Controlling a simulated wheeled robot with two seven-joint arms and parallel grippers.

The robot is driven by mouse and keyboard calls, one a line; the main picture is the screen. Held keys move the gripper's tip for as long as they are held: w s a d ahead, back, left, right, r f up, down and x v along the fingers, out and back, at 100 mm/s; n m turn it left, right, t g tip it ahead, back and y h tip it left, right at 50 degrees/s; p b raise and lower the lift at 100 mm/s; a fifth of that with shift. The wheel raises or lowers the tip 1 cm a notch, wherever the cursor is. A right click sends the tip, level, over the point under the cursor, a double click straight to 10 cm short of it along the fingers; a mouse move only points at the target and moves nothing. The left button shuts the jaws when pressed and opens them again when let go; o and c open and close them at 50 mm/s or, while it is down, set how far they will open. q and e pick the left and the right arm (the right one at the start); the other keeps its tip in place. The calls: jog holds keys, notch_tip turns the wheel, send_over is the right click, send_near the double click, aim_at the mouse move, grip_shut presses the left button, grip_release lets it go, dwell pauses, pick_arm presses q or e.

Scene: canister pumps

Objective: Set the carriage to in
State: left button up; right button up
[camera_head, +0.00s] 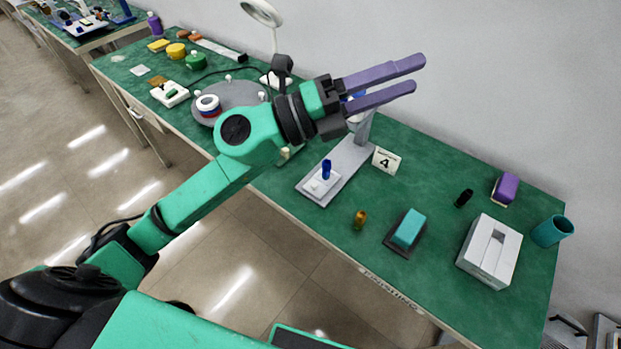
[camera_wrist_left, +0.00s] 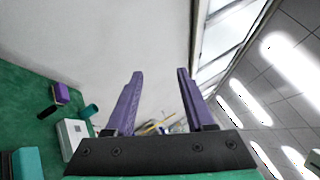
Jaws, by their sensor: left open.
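A grey stand (camera_head: 350,160) with an upright post is on the green table, partly hidden behind my left gripper. A small white carriage (camera_head: 318,185) with an upright blue knob (camera_head: 326,168) sits at the near end of the stand's base. My left gripper (camera_head: 419,73) is open and empty, raised above and beyond the stand, its purple fingers pointing right. In the left wrist view the open fingers (camera_wrist_left: 160,72) have wall behind them; the carriage is not seen there. My right gripper is not in view.
A card marked 4 (camera_head: 386,161) stands beside the base. To the right are an amber piece (camera_head: 360,219), a teal block (camera_head: 409,228), a white box (camera_head: 490,251), a purple block (camera_head: 506,187) and a teal cup (camera_head: 552,231). A grey round plate (camera_head: 238,92) is left.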

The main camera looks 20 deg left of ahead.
pick_arm(q)
notch_tip(320, 180, down, 6)
jog(key=s+d+m+g+y, duration=0.2)
jog(key=s+m+g+y, duration=0.1)
jog(key=m+g, duration=0.3)
jog(key=m+y, duration=0.2)
jog(key=y, duration=1.1)
send_near(314, 184)
jog(key=p+x, duration=0.2)
jog(key=x, duration=0.4)
jog(key=shift+w+f+p, duration=0.1)
jog(key=shift+f+p, duration=0.1)
jog(key=shift+p, duration=0.1)
jog(key=shift+w+d+f, duration=0.15)
jog(key=shift+f, duration=0.35)
grip_shut()
